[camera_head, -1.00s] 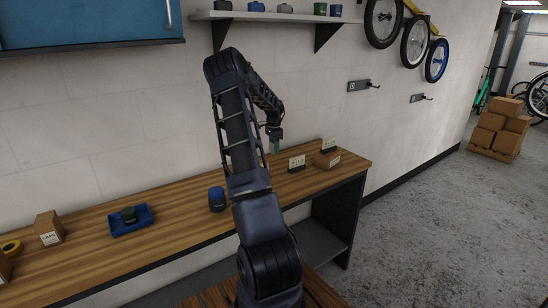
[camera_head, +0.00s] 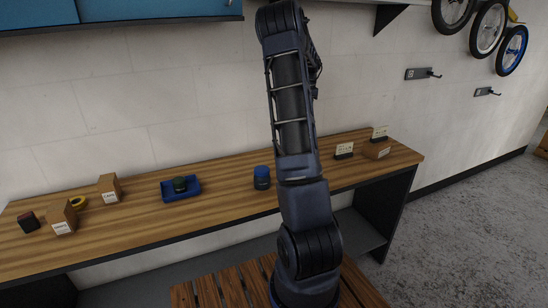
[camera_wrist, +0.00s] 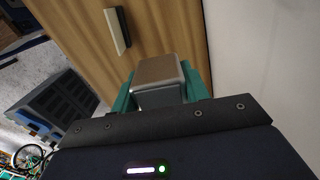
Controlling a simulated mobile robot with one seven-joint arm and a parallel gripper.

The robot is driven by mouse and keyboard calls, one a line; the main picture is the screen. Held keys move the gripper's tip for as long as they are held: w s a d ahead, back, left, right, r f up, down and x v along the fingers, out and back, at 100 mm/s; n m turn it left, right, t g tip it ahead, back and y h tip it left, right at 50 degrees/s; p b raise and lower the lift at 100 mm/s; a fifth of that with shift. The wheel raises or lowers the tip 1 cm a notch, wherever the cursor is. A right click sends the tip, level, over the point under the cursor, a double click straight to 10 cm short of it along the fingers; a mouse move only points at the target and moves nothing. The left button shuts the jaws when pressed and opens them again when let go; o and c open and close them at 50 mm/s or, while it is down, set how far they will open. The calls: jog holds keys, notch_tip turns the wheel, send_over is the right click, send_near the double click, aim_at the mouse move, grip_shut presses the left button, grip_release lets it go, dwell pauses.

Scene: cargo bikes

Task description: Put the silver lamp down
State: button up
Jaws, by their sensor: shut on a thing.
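In the wrist view, my gripper (camera_wrist: 161,82) has its teal fingers closed on the two sides of a small boxy thing, the silver lamp (camera_wrist: 160,97). The lamp has grey, silvery sides and a brownish face. The wooden bench top (camera_wrist: 170,25) lies beyond it; I cannot tell whether the lamp touches it. In the head view, the long wooden bench (camera_head: 225,198) runs along the wall. My raised arm hides my gripper and the lamp there.
On the bench stand a blue tray (camera_head: 182,196) holding a dark green thing, a blue can (camera_head: 262,178), small cartons (camera_head: 109,188), a yellow ring (camera_head: 78,202) and label stands (camera_head: 344,151). Bare wood lies between tray and can. Wall hooks (camera_head: 422,74) and a blue cabinet (camera_head: 150,8) are above.

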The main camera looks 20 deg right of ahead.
jog(key=n, duration=0.1)
send_over(266, 164)
notch_tip(266, 164, down, 20)
jog(key=shift+w+r, duration=0.1)
dwell(0.4)
jog(key=o, duration=1)
jog(key=shift+f, duration=0.2)
jog(key=shift+r, duration=0.15)
